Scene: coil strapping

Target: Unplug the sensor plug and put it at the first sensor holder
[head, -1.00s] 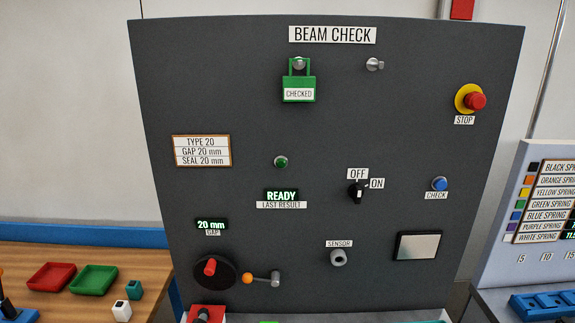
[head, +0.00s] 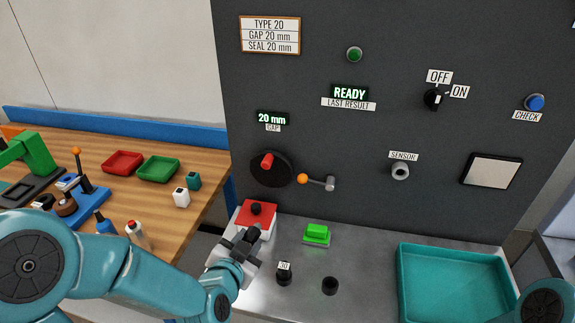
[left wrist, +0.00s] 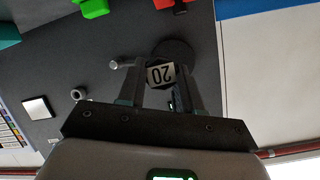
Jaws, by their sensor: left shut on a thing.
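My left gripper (head: 236,252) is shut on a dark plug (head: 251,235), just in front of the red block on the metal shelf. In the left wrist view the plug, with a white label reading 20 (left wrist: 160,75), sits between the two fingers. The grey socket (head: 400,171) under the SENSOR label looks empty. On the shelf stands a black piece labelled 30 (head: 284,276), with an empty-looking black round holder (head: 330,286) to its right. My right gripper is out of view.
A red block (head: 257,216) with a black knob and a green block (head: 317,233) sit at the shelf's back. A teal tray (head: 402,300) fills its right. A lever (head: 317,182) sticks out of the panel. A wooden table (head: 215,180) with trays and tools is at left.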

